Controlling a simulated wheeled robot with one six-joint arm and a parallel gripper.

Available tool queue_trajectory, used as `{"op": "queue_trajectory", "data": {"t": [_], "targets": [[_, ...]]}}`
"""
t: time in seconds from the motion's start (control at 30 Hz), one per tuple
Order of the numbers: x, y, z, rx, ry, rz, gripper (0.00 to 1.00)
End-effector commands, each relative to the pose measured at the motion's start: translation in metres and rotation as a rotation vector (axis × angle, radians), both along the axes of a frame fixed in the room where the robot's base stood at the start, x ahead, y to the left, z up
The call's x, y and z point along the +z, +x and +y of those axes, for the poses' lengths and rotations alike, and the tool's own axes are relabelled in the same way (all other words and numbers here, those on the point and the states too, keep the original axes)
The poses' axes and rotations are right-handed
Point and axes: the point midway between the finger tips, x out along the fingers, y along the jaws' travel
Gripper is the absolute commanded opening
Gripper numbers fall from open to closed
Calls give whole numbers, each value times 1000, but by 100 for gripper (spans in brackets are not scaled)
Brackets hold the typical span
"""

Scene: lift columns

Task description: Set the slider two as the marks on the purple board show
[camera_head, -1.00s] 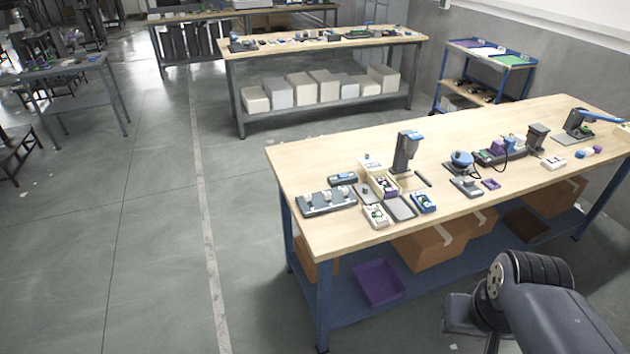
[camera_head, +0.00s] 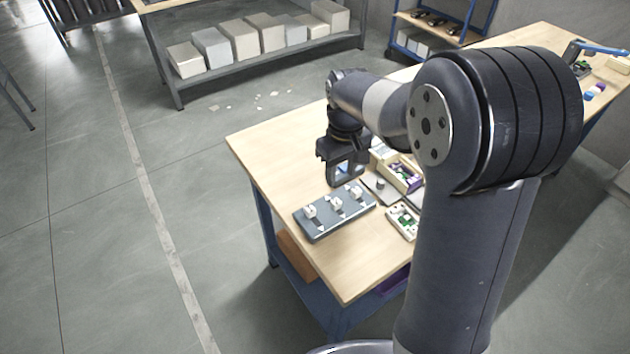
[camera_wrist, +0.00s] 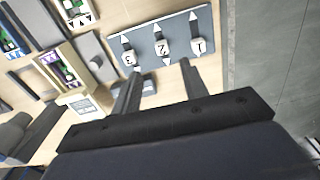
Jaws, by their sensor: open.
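The grey slider panel (camera_head: 335,212) lies at the table's near left corner and carries three white numbered knobs. In the wrist view the panel (camera_wrist: 150,38) shows knobs 3, 2 and 1 from left to right. Slider two's knob (camera_wrist: 163,48) is the middle one, with pale pointed marks along its track. A purple board (camera_wrist: 65,72) with green parts sits in a cream tray; it also shows in the head view (camera_head: 404,176), its marks too small to read. My gripper (camera_wrist: 160,70) is open and empty, its fingers pointing toward the panel, apart from knob two.
A dark device with a pale screen (camera_wrist: 142,86) lies beside the panel, under my fingers. A grey plate (camera_wrist: 95,55), a white-cased green board (camera_wrist: 76,12) and a blue-cased board (camera_wrist: 12,40) lie left of it. Open floor (camera_wrist: 275,60) is beyond the table edge.

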Motion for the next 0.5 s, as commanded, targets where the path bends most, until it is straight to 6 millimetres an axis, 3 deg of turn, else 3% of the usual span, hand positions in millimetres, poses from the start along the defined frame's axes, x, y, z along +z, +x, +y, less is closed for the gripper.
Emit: {"op": "queue_trajectory", "data": {"t": [0.27,0.5], "targets": [[-22,3,3,10,-2,9,42],[-68,2,2,10,-3,11,42]]}}
